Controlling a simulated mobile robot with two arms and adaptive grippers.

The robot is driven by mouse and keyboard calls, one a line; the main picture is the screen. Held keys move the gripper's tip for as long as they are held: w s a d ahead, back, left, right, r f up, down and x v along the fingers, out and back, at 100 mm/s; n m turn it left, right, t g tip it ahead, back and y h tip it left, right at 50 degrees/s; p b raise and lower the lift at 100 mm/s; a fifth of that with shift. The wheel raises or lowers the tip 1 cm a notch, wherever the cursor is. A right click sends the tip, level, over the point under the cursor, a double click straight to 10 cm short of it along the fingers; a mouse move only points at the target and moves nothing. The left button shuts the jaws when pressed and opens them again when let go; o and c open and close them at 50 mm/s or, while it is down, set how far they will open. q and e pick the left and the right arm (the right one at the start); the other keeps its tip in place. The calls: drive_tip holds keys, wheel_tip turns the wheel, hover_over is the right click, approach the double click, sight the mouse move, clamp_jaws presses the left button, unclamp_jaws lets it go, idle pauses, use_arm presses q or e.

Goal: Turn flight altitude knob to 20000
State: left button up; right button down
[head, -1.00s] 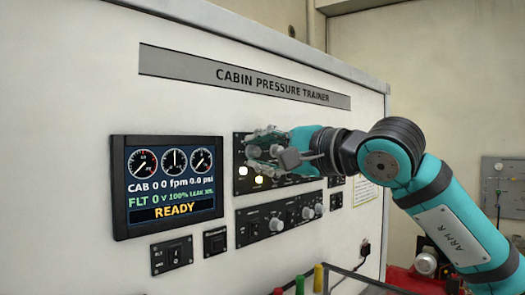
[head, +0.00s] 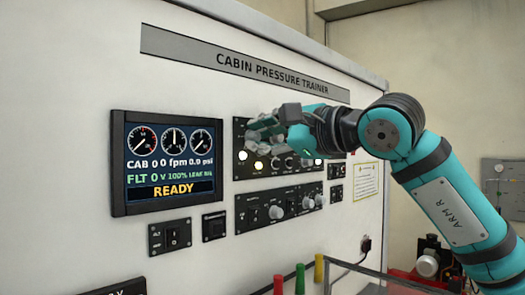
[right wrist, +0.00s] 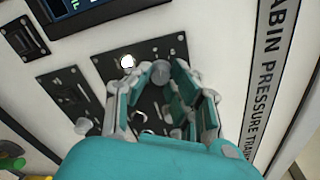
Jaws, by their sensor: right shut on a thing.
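The cabin pressure trainer (head: 190,50) is a white panel with a screen (head: 172,162) that reads FLT 0 and READY. My right gripper (head: 258,132) is at the upper left of the black upper control panel (head: 242,172) and hides part of it. In the right wrist view, my right gripper's fingers (right wrist: 157,82) are on either side of a round grey knob (right wrist: 160,72) and shut on it. The knob's label and pointer cannot be read. My left gripper is not in view.
A lower black panel (head: 258,222) has knobs and switches just below. Small switch boxes (head: 170,237) sit under the screen. Red, yellow and green posts (head: 300,280) stand at the bottom. A grey box (head: 505,187) is on the right wall.

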drive_tip(key=m+b, duration=0.2)
drive_tip(key=m, duration=0.1)
drive_tip(key=shift+f+m+b, duration=0.2)
drive_tip(key=shift+m+b, duration=0.1)
drive_tip(key=shift+b, duration=0.1)
drive_tip(key=m+b, duration=0.2)
drive_tip(key=m, duration=0.1)
drive_tip(key=shift+m, duration=0.3)
drive_tip(key=m+b, duration=0.2)
drive_tip(key=m, duration=0.1)
drive_tip(key=shift+r+y, duration=0.1)
drive_tip(key=shift+y, duration=0.2)
drive_tip(key=shift+r+m+b, duration=0.1)
drive_tip(key=shift+m+b, duration=0.9)
drive_tip(key=shift+m, duration=0.6)
drive_tip(key=c, duration=1.5)
unclamp_jaws()
drive_tip(key=v, duration=1.2)
